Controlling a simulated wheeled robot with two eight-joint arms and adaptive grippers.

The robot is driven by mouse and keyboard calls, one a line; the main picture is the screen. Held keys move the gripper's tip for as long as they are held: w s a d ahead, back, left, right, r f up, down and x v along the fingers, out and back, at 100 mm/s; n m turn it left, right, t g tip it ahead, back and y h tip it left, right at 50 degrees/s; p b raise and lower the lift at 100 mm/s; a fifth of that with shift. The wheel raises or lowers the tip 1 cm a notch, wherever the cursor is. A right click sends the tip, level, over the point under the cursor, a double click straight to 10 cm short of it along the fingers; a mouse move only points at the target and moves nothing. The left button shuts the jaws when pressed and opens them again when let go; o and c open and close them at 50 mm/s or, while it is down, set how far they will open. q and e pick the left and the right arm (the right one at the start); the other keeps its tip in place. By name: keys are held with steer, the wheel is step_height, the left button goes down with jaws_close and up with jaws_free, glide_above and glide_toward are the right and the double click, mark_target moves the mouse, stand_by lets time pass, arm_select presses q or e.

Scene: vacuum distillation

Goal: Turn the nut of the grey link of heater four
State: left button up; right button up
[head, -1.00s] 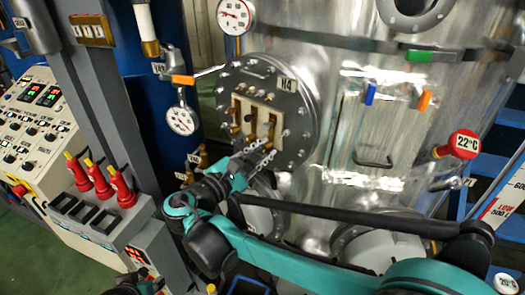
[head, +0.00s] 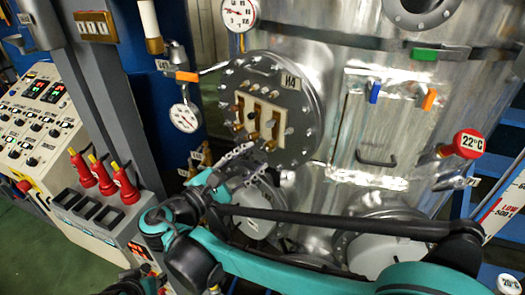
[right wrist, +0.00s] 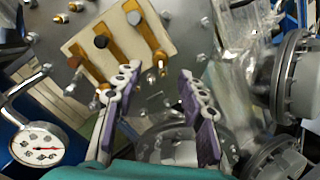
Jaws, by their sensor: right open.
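Heater four is the round metal flange (head: 308,118) labelled H4 on the steel vessel. A cream terminal block (head: 258,118) on it carries brass links with nuts. Which one is the grey link's nut I cannot tell for sure. My right gripper (head: 243,163) is open and empty, below the block; in the wrist view its fingers (right wrist: 157,84) are apart and overlap the block's lower right. My left gripper is not in view.
A pressure gauge (head: 186,117) and an orange-handled valve (head: 187,76) stand left of the flange. Round white covers (head: 385,250) sit lower on the vessel. Red-handled switches (head: 103,172) stand at left.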

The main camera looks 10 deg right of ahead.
steer(key=v, duration=0.6)
steer(key=shift+f, duration=0.1)
steer(key=s+d+f+m+g+y+b, duration=0.1)
steer(key=d+f+m+g+y+b, duration=0.2)
steer(key=d+f, duration=0.55)
steer(key=s+d+f+m+g+y+b, duration=0.1)
steer(key=s+d+f+m+y+b, duration=0.3)
steer(key=f, duration=0.8)
steer(key=s+f+m+y+b, duration=0.2)
steer(key=f+m+y+b, duration=0.1)
steer(key=f, duration=0.4)
steer(key=s+f+m+y+b, duration=0.3)
steer(key=f+m+y+b, duration=0.1)
steer(key=f, duration=0.4)
steer(key=m+b, duration=0.1)
steer(key=m, duration=0.1)
steer(key=shift+m+t+y, duration=0.3)
steer(key=shift+d, duration=0.1)
steer(key=shift+c, duration=0.3)
